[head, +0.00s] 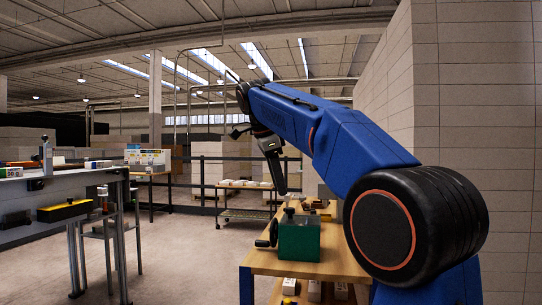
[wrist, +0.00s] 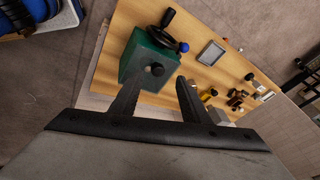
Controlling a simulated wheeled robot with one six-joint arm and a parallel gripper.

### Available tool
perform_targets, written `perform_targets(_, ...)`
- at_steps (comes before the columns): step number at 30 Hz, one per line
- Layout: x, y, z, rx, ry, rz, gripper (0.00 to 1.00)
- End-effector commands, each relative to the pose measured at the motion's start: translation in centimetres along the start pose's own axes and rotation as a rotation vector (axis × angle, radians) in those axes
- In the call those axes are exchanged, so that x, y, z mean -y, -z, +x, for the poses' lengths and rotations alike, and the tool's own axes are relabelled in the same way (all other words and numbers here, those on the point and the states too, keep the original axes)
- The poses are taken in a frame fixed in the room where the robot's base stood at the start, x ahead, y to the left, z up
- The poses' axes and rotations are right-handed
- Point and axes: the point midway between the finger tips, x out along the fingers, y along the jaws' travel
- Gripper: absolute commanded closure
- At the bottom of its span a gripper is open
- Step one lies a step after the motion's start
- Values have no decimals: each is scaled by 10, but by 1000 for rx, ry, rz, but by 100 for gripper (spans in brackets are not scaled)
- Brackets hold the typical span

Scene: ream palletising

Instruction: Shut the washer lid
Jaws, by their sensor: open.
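A green box (head: 299,241) with a black crank handle on its left side stands on the near end of a wooden table; it may be the washer. It also shows in the wrist view (wrist: 136,60), with a dark round knob (wrist: 154,69) on it. I cannot tell which part is the lid or how far it is open. My gripper (head: 283,190) points down above the box. In the wrist view my gripper (wrist: 159,82) is open and empty, its fingertips on either side of the knob in the picture. I see no contact.
The wooden table (head: 262,262) also bears a grey flat panel (wrist: 211,53) and several small parts to the right of the box in the wrist view. A grey workbench (head: 75,185) stands at left. A block wall rises at right. Open floor lies between.

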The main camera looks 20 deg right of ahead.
Motion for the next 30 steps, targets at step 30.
perform_targets(30, 0, 0, -90, 0, 4, 0, 58)
